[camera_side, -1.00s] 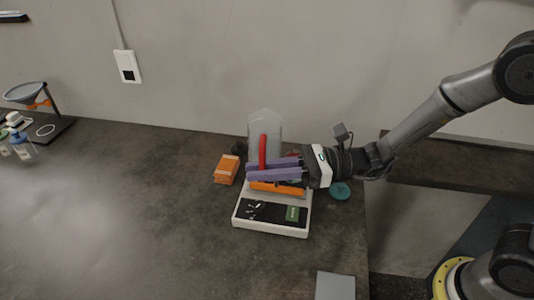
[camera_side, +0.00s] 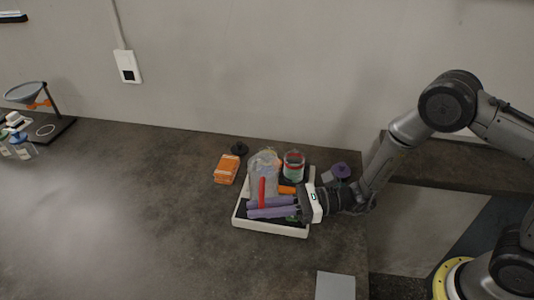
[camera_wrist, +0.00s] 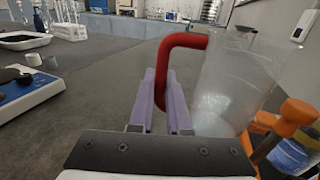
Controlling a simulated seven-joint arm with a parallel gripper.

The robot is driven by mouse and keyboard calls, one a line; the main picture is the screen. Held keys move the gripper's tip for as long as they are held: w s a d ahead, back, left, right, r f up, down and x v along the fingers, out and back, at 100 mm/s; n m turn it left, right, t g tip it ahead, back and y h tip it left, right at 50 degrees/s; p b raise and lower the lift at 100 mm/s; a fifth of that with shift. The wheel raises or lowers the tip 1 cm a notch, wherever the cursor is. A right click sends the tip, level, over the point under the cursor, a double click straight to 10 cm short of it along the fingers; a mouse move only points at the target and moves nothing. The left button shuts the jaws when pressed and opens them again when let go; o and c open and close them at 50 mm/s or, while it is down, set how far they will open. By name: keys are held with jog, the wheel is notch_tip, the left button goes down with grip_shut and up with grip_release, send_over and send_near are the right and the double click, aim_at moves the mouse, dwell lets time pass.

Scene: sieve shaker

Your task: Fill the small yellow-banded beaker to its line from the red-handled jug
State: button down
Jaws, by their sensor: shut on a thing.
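My gripper (camera_side: 250,209) is shut on the red handle (camera_side: 262,191) of the clear jug (camera_side: 264,168), low over the front of the white device. In the wrist view the red handle (camera_wrist: 182,41) passes down between the purple fingers (camera_wrist: 158,100), and the jug (camera_wrist: 235,85) is to their right. The jug looks cloudy and leans a little there; I cannot tell its fill or true tilt. I cannot clearly make out the yellow-banded beaker; a trace of yellow shows near the jug's top in the side view.
A jar with red and green bands (camera_side: 293,166) stands right of the jug. The white device (camera_side: 270,230) has an orange part (camera_side: 287,190). An orange box (camera_side: 227,169) and a dark round thing (camera_side: 239,148) are to the left. The table's left middle is clear.

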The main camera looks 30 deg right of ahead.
aim_at(261, 186)
jog(key=r, duration=0.2)
jog(key=r+m, duration=0.1)
jog(key=r, duration=0.2)
jog(key=w+r+m, duration=0.1)
jog(key=r, duration=0.2)
jog(key=shift+d+r, duration=0.25)
jog(key=shift+d, duration=0.1)
jog(key=shift+w+d+r+m+t+y, duration=0.15)
jog(key=shift+w+r+m+t, duration=0.05)
jog(key=shift+r+m, duration=0.3)
jog(key=shift+w+d+r+m+t+y, duration=0.1)
jog(key=shift+w+r+m+t+y, duration=0.1)
jog(key=shift+r+m, duration=0.3)
jog(key=shift+w+d+r+m, duration=0.55)
jog(key=shift+r+m, duration=0.15)
jog(key=shift+m, duration=0.2)
jog(key=m, duration=0.1)
jog(key=w+d+r+m, duration=0.1)
jog(key=w+m+t, duration=0.1)
jog(key=m, duration=0.1)
jog(key=shift+w+d+r, duration=0.1)
jog(key=shift+d+r, duration=0.15)
jog(key=shift+r, duration=0.05)
jog(key=shift+w+d+r+m+t, duration=0.1)
jog(key=shift+w+d+m+t, duration=0.15)
jog(key=shift+m, duration=0.55)
jog(key=shift+w+d+r+m+t, duration=0.15)
jog(key=shift+w+m, duration=0.1)
jog(key=shift+m, duration=0.55)
dwell(2.6)
